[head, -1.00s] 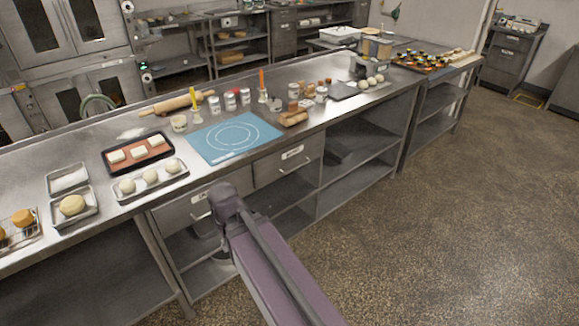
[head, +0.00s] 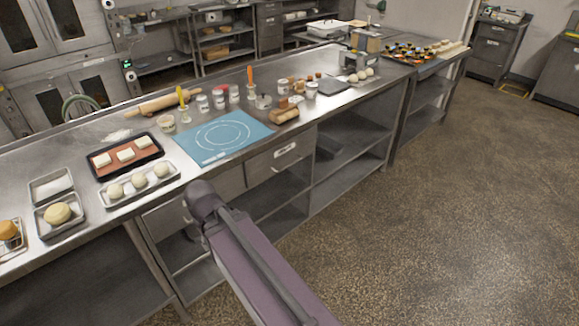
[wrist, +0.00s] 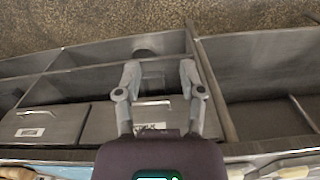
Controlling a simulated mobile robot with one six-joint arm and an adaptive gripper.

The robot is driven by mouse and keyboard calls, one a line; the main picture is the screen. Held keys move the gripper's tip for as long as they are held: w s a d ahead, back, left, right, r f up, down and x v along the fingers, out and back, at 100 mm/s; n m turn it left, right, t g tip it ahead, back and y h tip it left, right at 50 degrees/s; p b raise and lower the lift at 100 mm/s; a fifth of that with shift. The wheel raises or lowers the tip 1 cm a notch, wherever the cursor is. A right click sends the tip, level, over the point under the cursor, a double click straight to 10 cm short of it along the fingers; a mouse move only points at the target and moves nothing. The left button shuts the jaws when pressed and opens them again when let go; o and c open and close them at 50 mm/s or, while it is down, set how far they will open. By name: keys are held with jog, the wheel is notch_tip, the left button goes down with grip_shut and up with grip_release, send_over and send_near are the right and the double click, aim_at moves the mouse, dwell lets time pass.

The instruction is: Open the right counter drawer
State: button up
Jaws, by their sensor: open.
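The right counter drawer (head: 264,166) is a grey metal front with a white label and a bar handle, under the counter's blue mat. It looks shut. In the wrist view, which is turned upside down, this drawer (wrist: 60,121) is at the left, with its handle above its label. The left drawer (wrist: 98,126) is beside it, behind my fingers; in the head view my arm partly covers it. My gripper (wrist: 159,70) is open and empty, its fingers apart in front of the left drawer's side.
The steel counter (head: 75,150) holds a blue mat (head: 190,147), dough trays, a rolling pin (head: 150,105) and several jars. Open shelves (head: 345,155) lie right of the drawers, with dividers between bays. The speckled floor (head: 430,220) on the right is clear.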

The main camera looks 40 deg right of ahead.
jog(key=w+d+f+m+t+y+b, duration=0.2)
jog(key=w+d+f+m+y+b, duration=0.1)
jog(key=w+d+f+b, duration=0.45)
jog(key=m+t+h+b, duration=0.2)
jog(key=m+t+b, duration=1.2)
jog(key=b, duration=0.8)
send_near(290, 165)
jog(key=s, duration=0.3)
jog(key=shift+s+d+r, duration=0.1)
jog(key=shift+d+r, duration=0.2)
jog(key=shift+r, duration=0.1)
jog(key=w+f+b, duration=0.1)
jog(key=w, duration=0.3)
jog(key=w+a+f+b, duration=0.1)
jog(key=w, duration=0.4)
jog(key=w+b, duration=0.1)
jog(key=w, duration=0.3)
jog(key=shift+w+a+f, duration=0.2)
jog(key=shift+w+f, duration=0.15)
jog(key=shift+f, duration=0.05)
